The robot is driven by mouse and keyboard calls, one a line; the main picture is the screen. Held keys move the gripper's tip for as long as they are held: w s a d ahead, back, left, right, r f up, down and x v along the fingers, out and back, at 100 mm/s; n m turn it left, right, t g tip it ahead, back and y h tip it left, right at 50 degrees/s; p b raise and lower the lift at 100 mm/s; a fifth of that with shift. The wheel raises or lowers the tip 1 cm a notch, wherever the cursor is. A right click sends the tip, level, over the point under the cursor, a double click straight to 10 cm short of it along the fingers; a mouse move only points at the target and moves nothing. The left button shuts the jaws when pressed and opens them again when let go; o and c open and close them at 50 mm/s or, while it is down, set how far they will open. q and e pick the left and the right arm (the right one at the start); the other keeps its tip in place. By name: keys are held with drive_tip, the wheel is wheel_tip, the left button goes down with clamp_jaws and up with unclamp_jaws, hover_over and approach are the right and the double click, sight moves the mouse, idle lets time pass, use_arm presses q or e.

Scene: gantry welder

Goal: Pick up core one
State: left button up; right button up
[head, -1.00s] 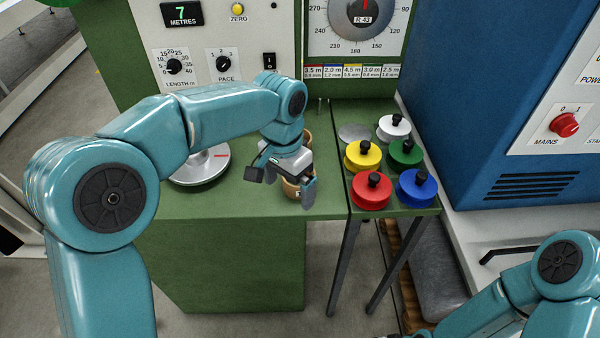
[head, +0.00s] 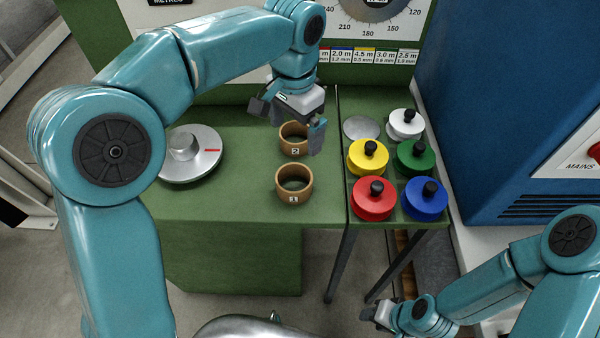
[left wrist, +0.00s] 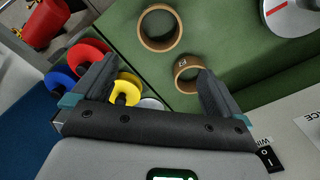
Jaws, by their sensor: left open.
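Core one is a tan ring marked 1 (head: 294,185), standing on the green bench top, uncovered in the head view. It also shows at the top of the left wrist view (left wrist: 160,27). Core two, a similar ring marked 2 (head: 293,138), stands behind it, partly hidden by my left gripper. My left gripper (head: 288,124) is open and empty, with its fingers spread over the area of core two. In the left wrist view one finger overlaps core two (left wrist: 187,72). My right gripper (head: 374,314) is low at the bottom, too small to judge its jaws.
A silver turntable (head: 190,155) is left of the cores. Right of them, across a seam, stand red (head: 373,200), blue (head: 424,200), yellow (head: 367,158), green (head: 415,158) and white (head: 405,125) knobbed discs. A blue cabinet (head: 480,120) bounds the right side.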

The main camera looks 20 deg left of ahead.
sight(292, 169)
use_arm(q)
drive_tip(key=f, duration=1)
drive_tip(key=shift+s+a+f, duration=0.1)
drive_tip(key=shift+a+f, duration=0.15)
drive_tip(key=shift+f, duration=0.1)
drive_tip(key=shift+s+a+f, duration=0.1)
drive_tip(key=shift+s+f, duration=0.05)
drive_tip(key=shift+s, duration=0.05)
drive_tip(key=shift+s+f+p, duration=0.25)
drive_tip(key=shift+s+p, duration=0.05)
drive_tip(key=shift+p, duration=0.05)
drive_tip(key=f, duration=0.2)
drive_tip(key=f+p, duration=0.1)
drive_tip(key=f, duration=0.1)
drive_tip(key=shift+w+d+f, duration=0.1)
drive_tip(key=shift+w+d, duration=0.2)
drive_tip(key=shift+a+f, duration=0.1)
drive_tip(key=shift+f, duration=0.15)
drive_tip(key=shift+s+r, duration=0.1)
drive_tip(key=shift+s, duration=0.2)
drive_tip(key=shift+c, duration=0.9)
drive_tip(key=shift+w, duration=0.2)
drive_tip(key=c, duration=0.6)
drive_tip(key=shift+o, duration=0.2)
use_arm(e)
drive_tip(key=shift+a+r, duration=0.25)
drive_tip(key=shift+r, duration=0.65)
use_arm(q)
drive_tip(key=shift+s, duration=0.1)
